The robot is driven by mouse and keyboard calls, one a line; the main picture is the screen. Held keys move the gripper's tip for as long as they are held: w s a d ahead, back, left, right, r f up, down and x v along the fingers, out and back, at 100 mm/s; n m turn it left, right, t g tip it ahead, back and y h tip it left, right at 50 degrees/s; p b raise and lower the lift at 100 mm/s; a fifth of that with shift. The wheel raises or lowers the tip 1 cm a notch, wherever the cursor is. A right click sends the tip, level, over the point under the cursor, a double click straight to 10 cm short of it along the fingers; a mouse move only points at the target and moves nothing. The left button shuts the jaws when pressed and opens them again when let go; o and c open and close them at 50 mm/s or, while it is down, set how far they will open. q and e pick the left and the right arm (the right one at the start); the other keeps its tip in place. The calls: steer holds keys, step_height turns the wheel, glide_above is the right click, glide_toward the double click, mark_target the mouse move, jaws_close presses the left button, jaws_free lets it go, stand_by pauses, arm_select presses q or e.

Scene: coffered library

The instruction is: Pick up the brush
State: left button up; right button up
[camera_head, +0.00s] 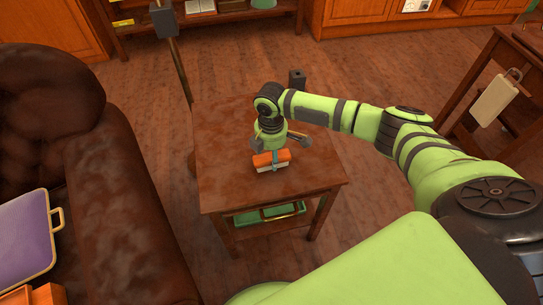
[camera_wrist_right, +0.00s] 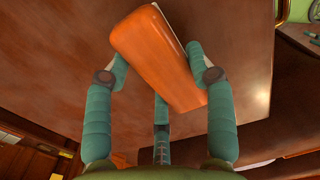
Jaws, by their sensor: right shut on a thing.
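The brush (camera_head: 265,161) is an orange block with a pale underside, over the front part of the small wooden table (camera_head: 225,190). My right gripper (camera_head: 273,154) points down at it from above and is shut on it. In the right wrist view the orange body of the brush (camera_wrist_right: 155,50) sits between the teal fingers, with fingers touching both sides. I cannot tell whether the brush rests on the tabletop or is just above it. My left gripper is not in view.
A dark leather armchair (camera_head: 125,220) stands close on the left. A green tray (camera_head: 265,214) sits on the table's lower shelf. A dark upright object (camera_head: 297,80) is behind the table. Another wooden table (camera_head: 485,85) is at the right. Open floor lies behind.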

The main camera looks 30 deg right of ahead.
steer(key=shift+r, duration=0.45)
steer(key=r, duration=0.2)
steer(key=d+r, duration=0.1)
steer(key=shift+s+r+p, duration=0.3)
steer(key=shift+r+p, duration=0.05)
steer(key=shift+p, duration=0.05)
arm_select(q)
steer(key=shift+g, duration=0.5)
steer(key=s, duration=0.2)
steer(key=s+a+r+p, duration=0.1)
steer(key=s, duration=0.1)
arm_select(e)
steer(key=s+d+r, duration=0.6)
steer(key=s+d, duration=0.1)
steer(key=shift+s+d+r, duration=0.2)
steer(key=shift+s, duration=0.05)
steer(key=o, duration=0.6)
steer(key=c, duration=0.4)
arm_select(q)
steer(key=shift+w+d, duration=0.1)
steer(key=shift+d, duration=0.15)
arm_select(e)
steer(key=shift+a, duration=0.1)
